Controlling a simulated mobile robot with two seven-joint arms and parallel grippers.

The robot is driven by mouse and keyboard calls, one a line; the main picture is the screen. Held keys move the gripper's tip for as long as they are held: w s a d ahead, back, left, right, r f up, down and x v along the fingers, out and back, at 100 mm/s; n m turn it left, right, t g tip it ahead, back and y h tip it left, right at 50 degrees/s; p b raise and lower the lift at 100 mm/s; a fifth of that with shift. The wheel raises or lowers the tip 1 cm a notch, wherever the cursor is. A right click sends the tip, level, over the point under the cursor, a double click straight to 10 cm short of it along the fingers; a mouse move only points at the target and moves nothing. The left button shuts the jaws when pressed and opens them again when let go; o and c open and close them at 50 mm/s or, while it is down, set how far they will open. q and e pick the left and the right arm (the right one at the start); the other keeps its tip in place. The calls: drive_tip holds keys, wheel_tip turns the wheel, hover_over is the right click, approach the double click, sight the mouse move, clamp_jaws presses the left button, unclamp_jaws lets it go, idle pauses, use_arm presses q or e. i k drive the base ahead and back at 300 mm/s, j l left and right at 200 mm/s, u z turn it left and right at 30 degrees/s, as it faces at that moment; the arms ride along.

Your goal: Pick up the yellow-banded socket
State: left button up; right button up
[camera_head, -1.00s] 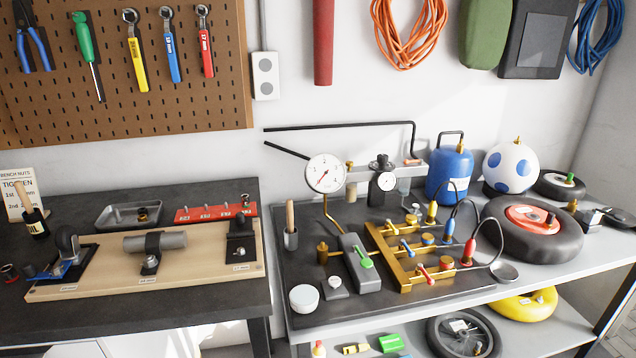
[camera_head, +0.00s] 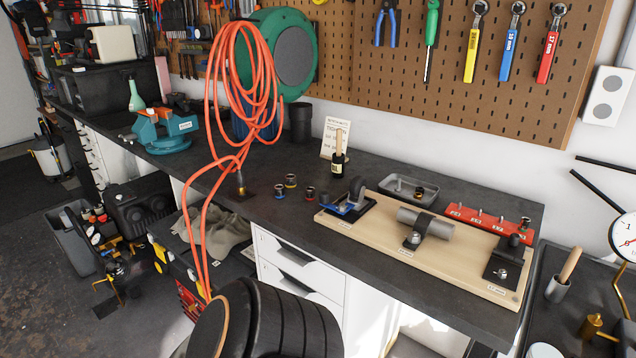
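Three small dark sockets stand close together on the dark workbench top (camera_head: 235,165), left of the wooden board. The one at the back (camera_head: 291,180) has a yellowish band and looks like the yellow-banded socket. A blue-banded socket (camera_head: 280,191) stands at its front left. A red-banded socket (camera_head: 310,193) stands at its front right. All three look upright and free. Neither of my grippers is in view.
An orange hose (camera_head: 245,75) hangs left of the sockets, its fitting (camera_head: 240,188) near the bench. The wooden board (camera_head: 465,270) with clamped parts lies right. A bottle with a brush (camera_head: 338,160) stands behind. A teal vise (camera_head: 165,130) sits far left. A black ribbed shape fills the bottom.

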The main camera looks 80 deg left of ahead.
sight(290, 180)
drive_tip(key=u, duration=2.7)
